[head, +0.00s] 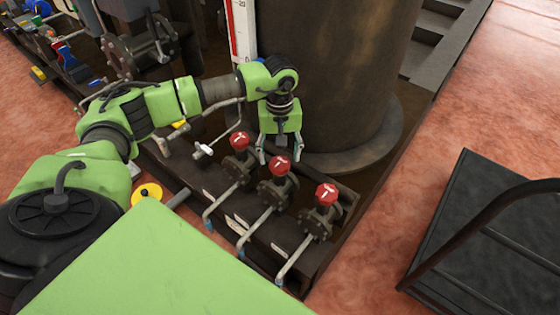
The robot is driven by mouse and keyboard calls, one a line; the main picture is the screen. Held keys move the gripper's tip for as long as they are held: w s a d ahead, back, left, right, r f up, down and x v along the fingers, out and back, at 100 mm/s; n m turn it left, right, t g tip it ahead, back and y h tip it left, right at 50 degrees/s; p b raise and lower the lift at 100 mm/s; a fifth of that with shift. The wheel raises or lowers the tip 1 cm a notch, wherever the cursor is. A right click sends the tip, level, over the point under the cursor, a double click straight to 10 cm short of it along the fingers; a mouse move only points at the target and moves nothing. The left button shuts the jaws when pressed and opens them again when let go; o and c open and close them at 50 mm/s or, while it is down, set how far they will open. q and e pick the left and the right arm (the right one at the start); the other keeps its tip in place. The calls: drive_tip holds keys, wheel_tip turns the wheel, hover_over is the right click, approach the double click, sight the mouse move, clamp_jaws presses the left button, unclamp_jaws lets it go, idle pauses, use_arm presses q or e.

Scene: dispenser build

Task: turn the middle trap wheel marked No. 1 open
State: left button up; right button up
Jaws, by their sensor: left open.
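Three red trap wheels on dark flanged valves stand in a row along the front of the dark skid. The middle trap wheel (280,166) sits between the left wheel (239,141) and the right wheel (326,194). Markings on them are too small to read. My left gripper (280,157) points down with open fingers, one to each side of the middle wheel in the picture. I cannot tell whether the fingers touch it or are still above or behind it. My right gripper is out of view.
A large brown column (335,70) rises close behind the wheels. Thin drain pipes (255,226) slope down in front of them. A black cart (480,240) with a curved handle stands at right. Reddish floor (400,205) is clear between skid and cart.

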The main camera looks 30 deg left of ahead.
sight(280, 165)
use_arm(q)
drive_tip(key=shift+f, duration=1.4)
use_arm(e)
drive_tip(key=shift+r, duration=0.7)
use_arm(q)
drive_tip(key=c, duration=1.1)
drive_tip(key=shift+c, duration=0.2)
